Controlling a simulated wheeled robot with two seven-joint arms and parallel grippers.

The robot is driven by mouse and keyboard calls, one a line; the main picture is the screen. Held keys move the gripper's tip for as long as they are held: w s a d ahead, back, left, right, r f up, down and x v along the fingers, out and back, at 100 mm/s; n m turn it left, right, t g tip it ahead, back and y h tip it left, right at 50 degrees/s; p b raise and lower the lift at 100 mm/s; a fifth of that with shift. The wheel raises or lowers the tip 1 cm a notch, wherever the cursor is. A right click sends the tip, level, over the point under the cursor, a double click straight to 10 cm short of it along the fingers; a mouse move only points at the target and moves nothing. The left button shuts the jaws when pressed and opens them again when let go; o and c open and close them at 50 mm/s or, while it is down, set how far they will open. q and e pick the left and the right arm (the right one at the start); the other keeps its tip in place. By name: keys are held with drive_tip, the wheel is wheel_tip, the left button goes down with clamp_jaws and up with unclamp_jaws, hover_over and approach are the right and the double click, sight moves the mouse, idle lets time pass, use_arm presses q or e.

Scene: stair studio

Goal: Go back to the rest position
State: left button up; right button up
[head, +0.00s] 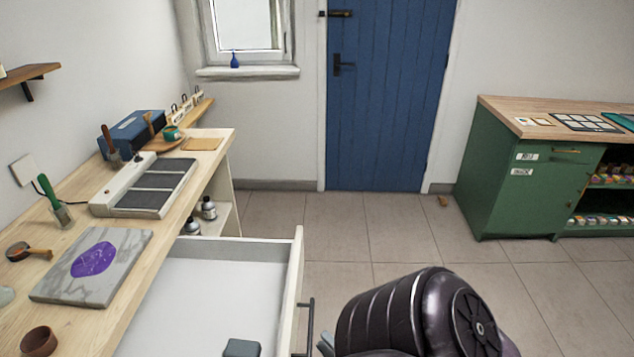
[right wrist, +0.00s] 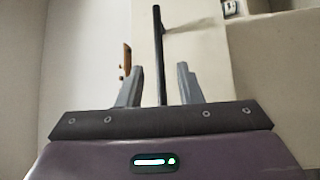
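My right arm enters at the bottom of the head view, with a grey finger of my right gripper (head: 326,344) just showing beside the drawer's dark bar handle (head: 308,325). In the right wrist view the two fingers of the right gripper (right wrist: 160,68) stand apart. The dark handle (right wrist: 159,40) runs between them, with a gap on each side. The drawer (head: 297,270) under the workbench is pulled open. A dark grey-green block (head: 242,347) lies in it. My left gripper is not in view.
The wooden workbench (head: 185,225) on the left holds a marble slab (head: 50,287) with a purple patch, a grey panelled device (head: 145,190), a blue box (head: 130,133) and brushes. A green cabinet (head: 500,180) stands right. Tiled floor (head: 400,240) before the blue door (head: 385,90) is mostly clear.

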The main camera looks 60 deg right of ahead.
drive_tip(key=shift+v, duration=0.85)
drive_tip(key=a+f+m+g+y, duration=0.2)
drive_tip(key=a+f+m+g, duration=0.15)
drive_tip(key=f, duration=0.85)
drive_tip(key=a+f+m+g+y, duration=0.25)
drive_tip(key=a+f+g, duration=0.25)
drive_tip(key=f, duration=0.7)
drive_tip(key=s+a+f+m+g+y, duration=0.3)
drive_tip(key=s+a+f+g, duration=0.5)
drive_tip(key=f, duration=0.5)
drive_tip(key=shift+s+a+f, duration=0.3)
drive_tip(key=shift+s+a, duration=0.25)
drive_tip(key=shift+a, duration=0.45)
drive_tip(key=shift+s+d+g, duration=0.1)
drive_tip(key=shift+g, duration=0.15)
